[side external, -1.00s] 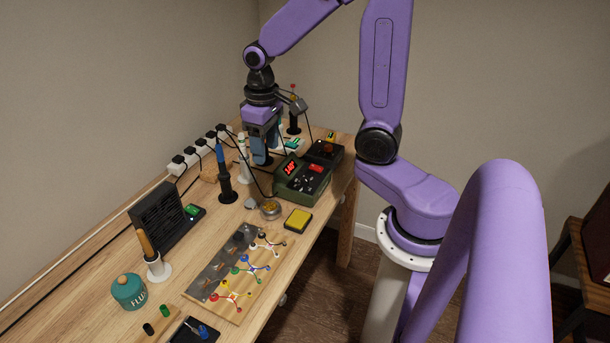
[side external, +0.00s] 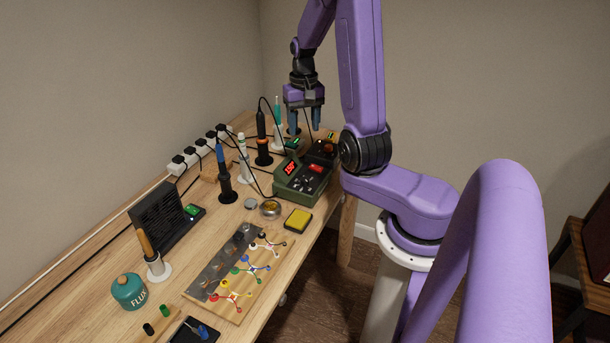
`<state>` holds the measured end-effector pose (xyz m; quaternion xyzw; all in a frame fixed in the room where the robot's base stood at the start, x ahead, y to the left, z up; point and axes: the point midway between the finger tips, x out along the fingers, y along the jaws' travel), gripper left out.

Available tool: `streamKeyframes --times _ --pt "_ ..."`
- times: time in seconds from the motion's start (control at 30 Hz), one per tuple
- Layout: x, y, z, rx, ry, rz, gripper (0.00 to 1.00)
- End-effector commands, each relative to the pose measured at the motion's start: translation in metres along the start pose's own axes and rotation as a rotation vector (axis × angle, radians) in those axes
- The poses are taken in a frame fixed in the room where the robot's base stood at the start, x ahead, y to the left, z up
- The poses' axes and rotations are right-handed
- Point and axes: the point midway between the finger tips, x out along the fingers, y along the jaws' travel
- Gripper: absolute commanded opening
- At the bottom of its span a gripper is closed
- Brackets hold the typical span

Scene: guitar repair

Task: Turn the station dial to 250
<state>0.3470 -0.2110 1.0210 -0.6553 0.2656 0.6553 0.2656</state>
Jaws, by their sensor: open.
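The station (side external: 301,180) is a dark green box near the right edge of the bench. It has a lit red display (side external: 290,168) on its left part, a red patch on top and small dark controls on its face. The digits are too small to read surely, and I cannot single out the dial or its setting. My gripper (side external: 306,127) hangs above and behind the station, pointing down. Its two blue-grey fingers are apart with nothing between them, and it touches nothing that I can see.
A dark box (side external: 323,151) stands just behind the station. Upright tools in stands, including a black-handled iron (side external: 262,135), are left of my gripper, with a cable looping near the station. A yellow sponge pad (side external: 298,220) and a brass-wool tin (side external: 271,208) lie in front.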

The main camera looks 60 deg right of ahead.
Motion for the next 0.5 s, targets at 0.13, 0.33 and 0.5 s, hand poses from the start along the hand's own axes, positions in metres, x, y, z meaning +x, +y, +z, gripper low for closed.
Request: streamKeyframes --times 0.13,0.33,0.5 --pt "0.005 0.004 0.0 0.017 -0.002 0.0 0.57" --pt "0.03 0.004 0.001 0.016 -0.007 0.0 0.57" --pt "0.059 0.004 0.001 0.016 -0.007 0.0 0.57"
